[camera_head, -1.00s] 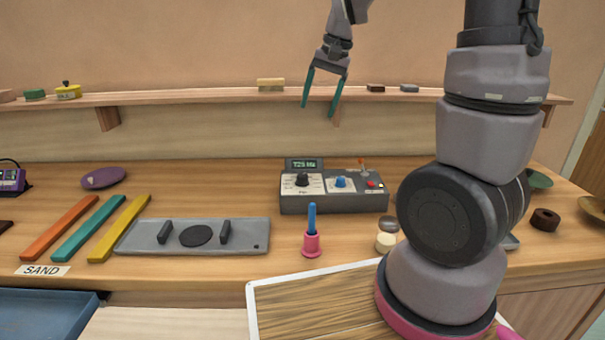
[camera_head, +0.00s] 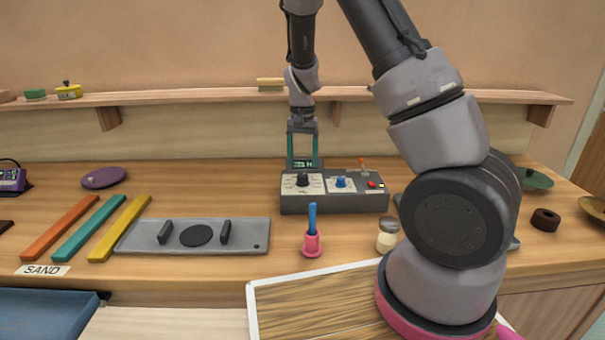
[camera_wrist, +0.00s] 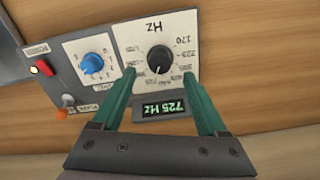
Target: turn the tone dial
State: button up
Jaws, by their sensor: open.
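The tone dial is a black knob (camera_head: 303,180) on a white panel marked Hz, on the left part of a grey box (camera_head: 335,205). In the wrist view the knob (camera_wrist: 160,58) shows upside down, with a lit display (camera_wrist: 163,108) reading 725 Hz. My gripper (camera_head: 305,164) points down, open and empty, above and slightly behind the knob. In the wrist view its teal fingers (camera_wrist: 158,75) are spread, one to each side of the knob in the picture. No contact shows.
A blue knob (camera_head: 341,182), a red button (camera_head: 371,184) and an orange-tipped lever (camera_head: 362,162) sit right of the dial on the box. A shelf (camera_head: 220,95) runs behind.

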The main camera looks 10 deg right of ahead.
aim_at(303, 175)
notch_tip(303, 175, down, 5)
jog(key=shift+f, duration=0.1)
dwell(0.3)
grip_shut()
